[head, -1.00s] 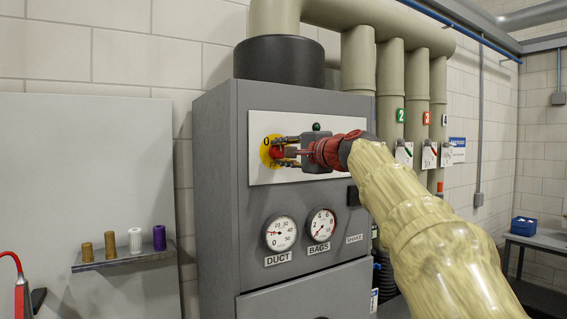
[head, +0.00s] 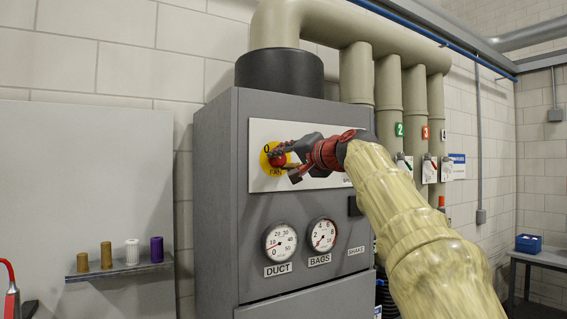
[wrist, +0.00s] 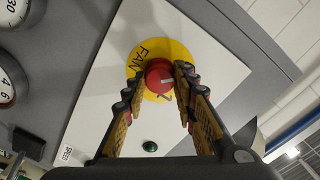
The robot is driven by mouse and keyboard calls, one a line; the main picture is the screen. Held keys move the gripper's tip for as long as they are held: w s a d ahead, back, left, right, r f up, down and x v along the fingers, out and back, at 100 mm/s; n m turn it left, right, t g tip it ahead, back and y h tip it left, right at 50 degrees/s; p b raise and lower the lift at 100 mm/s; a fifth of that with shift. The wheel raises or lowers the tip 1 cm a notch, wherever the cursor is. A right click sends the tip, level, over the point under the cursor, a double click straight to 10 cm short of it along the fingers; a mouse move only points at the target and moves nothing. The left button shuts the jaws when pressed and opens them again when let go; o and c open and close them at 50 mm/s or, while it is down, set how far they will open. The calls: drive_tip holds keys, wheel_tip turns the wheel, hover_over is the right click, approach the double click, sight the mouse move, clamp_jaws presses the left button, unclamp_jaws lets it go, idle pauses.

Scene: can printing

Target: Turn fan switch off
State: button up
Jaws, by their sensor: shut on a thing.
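The fan switch is a red knob (head: 277,159) on a round yellow plate (head: 266,152) marked "0" and "FAN". It is on the white panel of the grey cabinet. My gripper (head: 284,163) is at the knob, rolled at a slant, and partly hides it in the head view. In the wrist view the red knob (wrist: 159,76) has a pale mark on its face. The fingers of my gripper (wrist: 158,84) are shut on it, one on each side. The yellow plate (wrist: 137,73) shows around it, with "FAN" to the upper left.
Below the panel are the DUCT gauge (head: 279,241) and the BAGS gauge (head: 322,235). A green button (wrist: 149,147) is on the same panel. A shelf (head: 120,270) with several small cylinders is at left. Beige pipes (head: 388,95) stand at right.

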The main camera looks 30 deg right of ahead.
drive_tip(key=shift+f, duration=0.1)
idle(0.3)
drive_tip(key=o, duration=1.2)
drive_tip(key=s, duration=1.2)
drive_tip(key=shift+d+r, duration=0.2)
drive_tip(key=shift+r, duration=0.05)
